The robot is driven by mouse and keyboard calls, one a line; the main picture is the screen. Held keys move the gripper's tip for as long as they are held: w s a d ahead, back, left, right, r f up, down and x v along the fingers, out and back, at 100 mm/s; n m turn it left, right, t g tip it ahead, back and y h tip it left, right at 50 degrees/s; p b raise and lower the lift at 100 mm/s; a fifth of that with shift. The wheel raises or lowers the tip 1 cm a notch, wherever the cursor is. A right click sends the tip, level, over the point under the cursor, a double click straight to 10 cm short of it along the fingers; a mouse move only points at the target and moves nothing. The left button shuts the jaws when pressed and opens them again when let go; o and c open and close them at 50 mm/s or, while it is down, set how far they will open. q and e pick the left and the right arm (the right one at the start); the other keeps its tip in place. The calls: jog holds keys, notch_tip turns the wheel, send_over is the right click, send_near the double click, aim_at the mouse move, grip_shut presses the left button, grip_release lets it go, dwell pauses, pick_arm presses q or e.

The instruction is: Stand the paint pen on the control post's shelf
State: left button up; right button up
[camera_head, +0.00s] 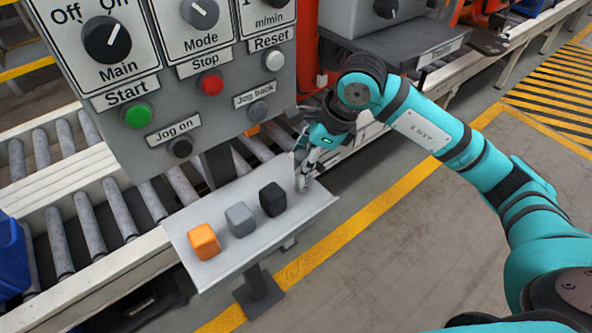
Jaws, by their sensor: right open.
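The control post (215,115) is a grey panel with knobs and labelled buttons. Its light grey shelf (262,247) juts out below the panel. An orange block (204,242), a grey block (240,220) and a black block (272,199) stand in a row on the shelf. My right gripper (304,182) is open, pointing down at the shelf's right end, to the right of the black block. I cannot make out the paint pen; pale parts between and around the fingers are too small to tell apart. My left gripper is not in view.
A roller conveyor (88,228) runs behind the post. A blue bin (12,258) is at the left edge. A grey platform (400,48) with a machine stands at the back. The floor (400,260) right of the yellow line is clear.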

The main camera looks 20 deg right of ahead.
jog(key=v, duration=0.5)
jog(key=shift+s+r, duration=0.1)
jog(key=shift+r, duration=0.1)
